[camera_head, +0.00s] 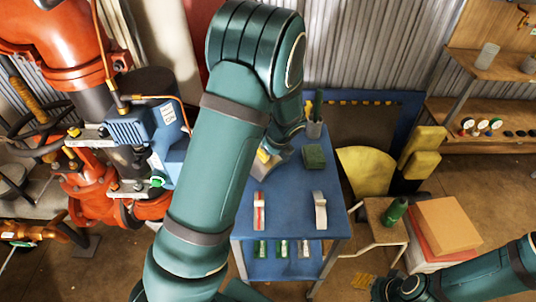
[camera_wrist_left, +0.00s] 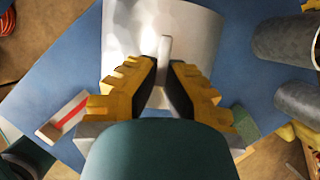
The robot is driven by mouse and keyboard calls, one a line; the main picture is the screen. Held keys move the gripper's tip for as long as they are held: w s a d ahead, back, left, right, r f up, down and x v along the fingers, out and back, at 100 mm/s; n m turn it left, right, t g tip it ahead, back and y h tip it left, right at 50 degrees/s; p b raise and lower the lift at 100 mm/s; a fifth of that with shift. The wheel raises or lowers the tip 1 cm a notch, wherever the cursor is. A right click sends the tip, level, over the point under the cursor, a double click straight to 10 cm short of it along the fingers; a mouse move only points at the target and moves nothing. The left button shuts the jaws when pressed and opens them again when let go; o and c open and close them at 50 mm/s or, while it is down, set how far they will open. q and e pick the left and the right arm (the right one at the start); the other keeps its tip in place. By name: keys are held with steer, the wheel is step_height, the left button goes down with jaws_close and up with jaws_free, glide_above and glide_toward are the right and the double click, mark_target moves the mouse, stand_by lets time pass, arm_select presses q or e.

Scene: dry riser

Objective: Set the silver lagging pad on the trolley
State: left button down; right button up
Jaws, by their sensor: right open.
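The silver lagging pad (camera_wrist_left: 205,30) is a pale curved sheet with an upright tab, at the top of the left wrist view. In the head view it is mostly hidden behind my left arm. The yellow-and-black fingers of my left gripper (camera_wrist_left: 162,68) stand on either side of the tab. I cannot tell whether they press on it. The blue trolley (camera_head: 285,222) stands in the middle of the head view. Its top also shows in the left wrist view (camera_wrist_left: 250,75), below the pad; contact is unclear. My right gripper (camera_head: 400,288) is open at the lower right.
A small stool (camera_head: 377,210) with a green bottle (camera_head: 395,210) and an orange-brown box (camera_head: 448,225) are right. Red pipework (camera_head: 60,45) is left.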

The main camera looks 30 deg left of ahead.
arm_select(q)
steer(key=shift+r, duration=0.1)
steer(key=c, duration=1.1)
jaws_free()
steer(key=shift+c, duration=0.2)
steer(key=p+v, duration=0.3)
steer(key=v, duration=0.9)
steer(key=shift+s+d, duration=0.1)
steer(key=shift+s, duration=0.05)
